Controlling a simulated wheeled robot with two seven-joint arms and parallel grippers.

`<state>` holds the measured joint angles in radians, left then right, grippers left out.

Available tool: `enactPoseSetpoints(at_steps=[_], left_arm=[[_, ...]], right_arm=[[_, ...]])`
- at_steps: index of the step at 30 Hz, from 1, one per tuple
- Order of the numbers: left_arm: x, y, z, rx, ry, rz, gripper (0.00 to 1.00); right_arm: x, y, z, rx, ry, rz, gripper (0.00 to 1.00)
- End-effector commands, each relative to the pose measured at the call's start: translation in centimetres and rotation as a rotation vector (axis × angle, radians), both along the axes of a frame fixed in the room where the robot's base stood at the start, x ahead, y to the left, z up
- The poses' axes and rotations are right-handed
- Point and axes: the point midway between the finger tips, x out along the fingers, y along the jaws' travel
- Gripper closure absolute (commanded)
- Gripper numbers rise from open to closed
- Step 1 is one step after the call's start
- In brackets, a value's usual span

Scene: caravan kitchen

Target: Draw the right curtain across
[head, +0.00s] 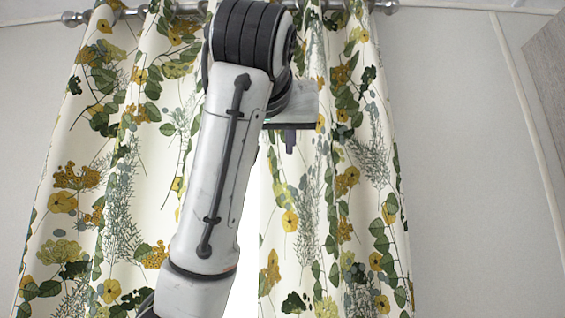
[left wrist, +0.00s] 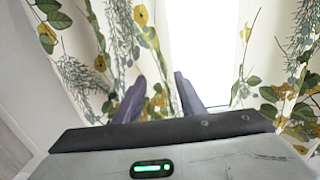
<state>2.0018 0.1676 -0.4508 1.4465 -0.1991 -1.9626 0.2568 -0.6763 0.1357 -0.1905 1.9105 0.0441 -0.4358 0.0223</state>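The right curtain (head: 345,200) is cream with green leaves and yellow flowers, and hangs in folds on the right of the window. The left curtain (head: 75,190) has the same pattern. A bright gap (head: 249,245) shows between them, partly hidden by my left arm. My left gripper (head: 290,148) is at the upper part of the right curtain, near its inner edge. In the left wrist view the gripper (left wrist: 157,88) has its fingers apart, with the right curtain's inner edge (left wrist: 150,40) showing between them. I cannot tell whether they touch the cloth. My right gripper is not in view.
A metal curtain rod (head: 415,7) with a finial at each end runs along the top. Pale wall (head: 455,150) lies to the right, with a trim strip and a cabinet edge (head: 548,75) at the far right. My left arm covers the middle of the view.

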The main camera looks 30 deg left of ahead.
Motion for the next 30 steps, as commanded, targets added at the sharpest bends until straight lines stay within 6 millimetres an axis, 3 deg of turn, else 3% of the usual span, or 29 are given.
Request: enactPoseSetpoints(at_steps=[2, 5, 19, 30], left_arm=[[-0.7, 0.3, 0.7, -0.008, -0.008, 0.009, 0.64], [-0.1, 0.8, 0.8, -0.011, -0.009, 0.012, 0.64], [6.7, 5.0, 0.9, -0.009, -0.008, 0.011, 0.64], [7.8, 5.6, 0.7, -0.008, -0.011, 0.009, 0.64]], right_arm=[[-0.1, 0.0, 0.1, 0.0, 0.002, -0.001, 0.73], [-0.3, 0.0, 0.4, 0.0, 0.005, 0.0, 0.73], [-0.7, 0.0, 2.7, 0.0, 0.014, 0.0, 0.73], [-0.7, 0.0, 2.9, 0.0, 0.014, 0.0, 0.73]])
